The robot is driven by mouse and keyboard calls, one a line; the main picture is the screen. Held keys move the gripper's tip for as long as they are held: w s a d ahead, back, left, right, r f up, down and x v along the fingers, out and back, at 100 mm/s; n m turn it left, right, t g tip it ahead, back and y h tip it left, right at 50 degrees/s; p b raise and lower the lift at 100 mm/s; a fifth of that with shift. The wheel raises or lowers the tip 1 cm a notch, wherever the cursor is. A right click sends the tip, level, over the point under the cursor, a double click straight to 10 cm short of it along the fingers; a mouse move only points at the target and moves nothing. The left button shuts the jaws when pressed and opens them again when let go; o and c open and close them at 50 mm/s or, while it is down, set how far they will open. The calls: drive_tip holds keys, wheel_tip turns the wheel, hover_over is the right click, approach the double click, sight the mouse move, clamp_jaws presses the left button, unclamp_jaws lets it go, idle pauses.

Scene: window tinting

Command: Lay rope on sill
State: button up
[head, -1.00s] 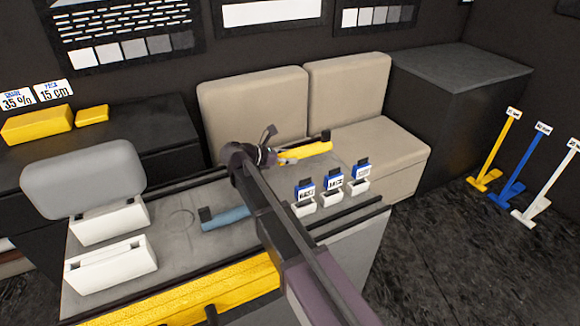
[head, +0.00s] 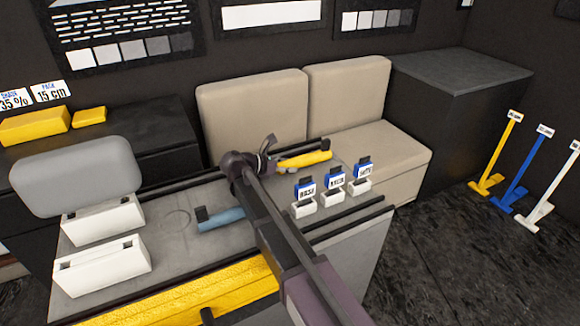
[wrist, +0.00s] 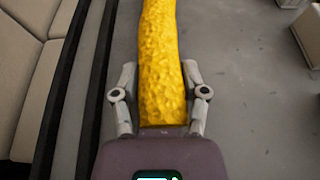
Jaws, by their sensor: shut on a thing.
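My gripper (wrist: 160,100) is shut on the near end of a yellow, crumpled-looking roll (wrist: 160,60), which looks like the rope. In the wrist view the roll runs straight away from my fingers, beside dark rails (wrist: 75,100) and above the grey surface. In the head view my gripper (head: 268,160) is near the far edge of the grey top (head: 165,250), with the yellow roll (head: 306,160) reaching right from it. I cannot tell whether the roll touches the surface. A similar yellow, textured length (head: 200,296) lies along the near edge; I cannot tell which part is the sill.
White boxes (head: 102,267) stand at the left with a grey pad (head: 75,165) behind. A blue tool (head: 222,220) lies mid-surface. White card holders (head: 332,188) stand to the right. A beige seat (head: 370,150) is beyond. My arm crosses the surface.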

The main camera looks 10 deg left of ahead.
drive_tip(key=o, duration=1.2)
drive_tip(key=shift+r, duration=0.1)
drive_tip(key=shift+s+a+r+p, duration=0.2)
drive_tip(key=shift+s+a+p, duration=0.05)
drive_tip(key=shift+a+p, duration=0.15)
drive_tip(key=p+v, duration=0.3)
drive_tip(key=v, duration=0.6)
drive_tip(key=shift+s+a+r, duration=0.15)
drive_tip(key=shift+a, duration=0.1)
drive_tip(key=shift+s+a+r+p, duration=0.15)
drive_tip(key=shift+s+a+p, duration=0.25)
drive_tip(key=shift+a, duration=0.15)
